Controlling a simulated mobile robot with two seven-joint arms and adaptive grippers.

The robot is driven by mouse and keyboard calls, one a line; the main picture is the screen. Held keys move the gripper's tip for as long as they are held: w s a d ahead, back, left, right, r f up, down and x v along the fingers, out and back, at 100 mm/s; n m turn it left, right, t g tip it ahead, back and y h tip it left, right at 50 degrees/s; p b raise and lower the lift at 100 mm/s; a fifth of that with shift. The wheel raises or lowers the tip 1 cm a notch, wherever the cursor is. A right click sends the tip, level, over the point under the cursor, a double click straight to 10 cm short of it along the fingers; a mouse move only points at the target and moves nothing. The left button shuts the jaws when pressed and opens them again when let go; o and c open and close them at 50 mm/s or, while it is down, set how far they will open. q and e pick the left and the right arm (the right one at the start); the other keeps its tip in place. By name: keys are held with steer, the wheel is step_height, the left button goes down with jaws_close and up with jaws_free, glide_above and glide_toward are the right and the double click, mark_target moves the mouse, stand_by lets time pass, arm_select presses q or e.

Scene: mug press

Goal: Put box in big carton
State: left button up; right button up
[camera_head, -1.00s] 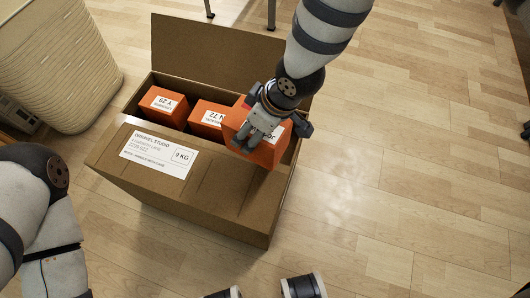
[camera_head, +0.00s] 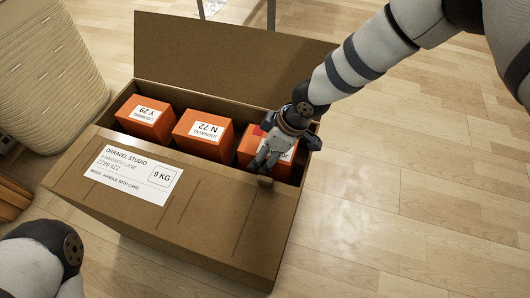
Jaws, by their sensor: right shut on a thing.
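The big carton (camera_head: 190,213) stands open on the floor, its rear flap (camera_head: 225,60) raised and a white label on its front flap. Inside are an orange box (camera_head: 146,122) at the left and another orange box (camera_head: 203,137) in the middle. My right gripper (camera_head: 266,160) is shut on a third orange box (camera_head: 250,141), which sits down inside the carton's right end, beside the middle box. The gripper hides part of its top and label. Whether its bottom touches the carton floor is hidden. My left arm shows at the lower left, but its gripper is out of view.
A woven basket (camera_head: 48,75) stands left of the carton, with a wooden object (camera_head: 12,198) near it at the left edge. The wooden floor (camera_head: 420,200) to the right is clear. A table leg shows behind the carton.

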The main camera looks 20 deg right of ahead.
steer(key=shift+f, duration=0.1)
steer(key=o, duration=1.9)
arm_select(q)
steer(key=r+p, duration=0.1)
steer(key=p, duration=0.1)
steer(key=w+r+p, duration=0.1)
steer(key=r+p, duration=0.1)
steer(key=shift+w+a+r+t+p, duration=0.1)
steer(key=shift+w+r+t+p, duration=0.15)
steer(key=shift+t+p, duration=0.15)
arm_select(e)
steer(key=v, duration=1.2)
